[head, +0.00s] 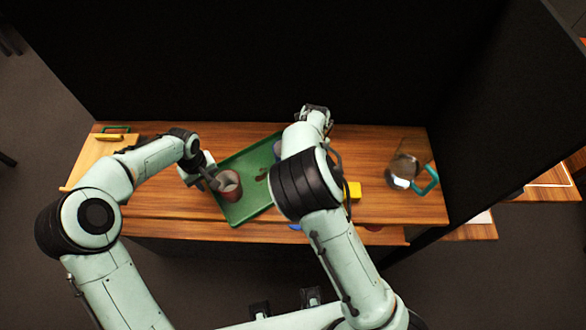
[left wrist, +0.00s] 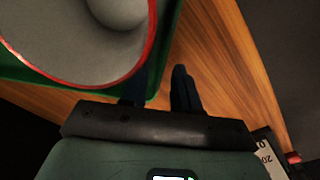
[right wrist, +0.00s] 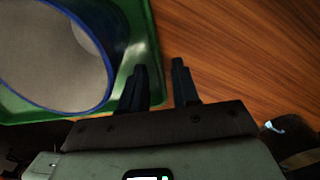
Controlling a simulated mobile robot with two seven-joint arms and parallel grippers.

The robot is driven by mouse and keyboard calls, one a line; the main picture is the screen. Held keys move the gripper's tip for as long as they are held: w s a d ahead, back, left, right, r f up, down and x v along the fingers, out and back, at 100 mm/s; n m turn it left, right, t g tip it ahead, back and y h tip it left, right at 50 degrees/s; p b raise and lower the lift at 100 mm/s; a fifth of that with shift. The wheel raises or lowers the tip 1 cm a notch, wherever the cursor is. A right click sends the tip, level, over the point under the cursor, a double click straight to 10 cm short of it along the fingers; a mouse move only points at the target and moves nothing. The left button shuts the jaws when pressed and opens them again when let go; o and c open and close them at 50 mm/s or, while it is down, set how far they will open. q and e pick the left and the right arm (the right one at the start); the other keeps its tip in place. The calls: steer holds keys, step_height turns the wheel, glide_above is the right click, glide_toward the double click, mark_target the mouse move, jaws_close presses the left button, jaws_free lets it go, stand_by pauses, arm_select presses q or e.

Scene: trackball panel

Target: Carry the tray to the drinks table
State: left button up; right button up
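The green tray (head: 245,212) lies on the wooden table, set at a slant, partly hidden by my right arm. A reddish cup (head: 229,184) stands at its left side; its red rim shows in the left wrist view (left wrist: 141,60). A blue-rimmed cup (right wrist: 103,95) stands on the tray by my right gripper and is mostly hidden in the head view.
A glass jug with a teal handle (head: 428,180) stands at the right of the table. A yellow block (head: 354,191) lies right of my right arm. A wooden board (head: 95,160) is at the left end. A dark wall (head: 300,60) rises behind; another stands at the right.

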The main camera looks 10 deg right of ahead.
arm_select(q)
steer(key=shift+r, duration=0.1)
arm_select(e)
steer(key=shift+r, duration=0.2)
arm_select(q)
step_height(320, 180, up, 12)
arm_select(e)
step_height(320, 180, up, 12)
steer(key=shift+s+f, duration=0.15)
steer(key=shift+s, duration=0.05)
stand_by(0.4)
arm_select(q)
steer(key=shift+s, duration=0.15)
arm_select(e)
steer(key=shift+f, duration=0.1)
